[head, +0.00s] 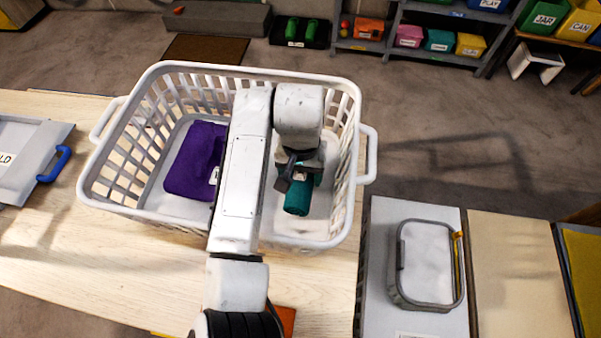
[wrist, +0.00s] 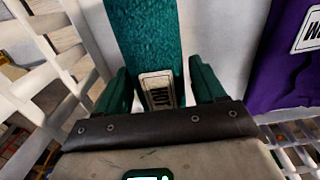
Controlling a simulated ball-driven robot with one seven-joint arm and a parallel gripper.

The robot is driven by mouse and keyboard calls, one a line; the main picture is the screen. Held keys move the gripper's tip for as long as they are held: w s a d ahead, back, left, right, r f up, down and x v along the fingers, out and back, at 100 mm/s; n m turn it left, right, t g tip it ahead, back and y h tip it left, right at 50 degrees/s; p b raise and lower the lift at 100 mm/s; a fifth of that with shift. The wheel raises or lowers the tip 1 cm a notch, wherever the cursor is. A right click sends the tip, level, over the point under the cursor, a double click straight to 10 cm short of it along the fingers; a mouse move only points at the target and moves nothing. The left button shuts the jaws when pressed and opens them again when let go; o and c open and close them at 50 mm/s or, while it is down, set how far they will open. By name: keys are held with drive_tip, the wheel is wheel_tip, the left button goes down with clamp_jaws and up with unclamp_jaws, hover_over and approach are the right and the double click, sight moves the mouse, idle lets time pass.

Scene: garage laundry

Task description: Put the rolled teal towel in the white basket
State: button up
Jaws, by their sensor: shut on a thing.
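The rolled teal towel (head: 297,201) is inside the white basket (head: 218,70), in its right part. In the wrist view the towel (wrist: 147,35) runs up between my two fingers, with a label on it. My gripper (head: 298,172) is low inside the basket and shut on the towel; the wrist view shows the gripper (wrist: 160,82) with a finger along each side. My arm hides the middle of the basket. I cannot tell whether the towel touches the basket floor.
A folded purple cloth (head: 192,160) with a label lies in the basket's left part. The basket stands on a wooden table (head: 50,240). A grey-rimmed tray (head: 428,262) is at the right.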

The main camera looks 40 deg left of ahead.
drive_tip(key=shift+f, duration=0.65)
drive_tip(key=o, duration=1.2)
drive_tip(key=shift+f, duration=0.1)
wheel_tip(320, 180, up, 12)
drive_tip(key=shift+r+b, duration=0.15)
drive_tip(key=shift+b, duration=0.3)
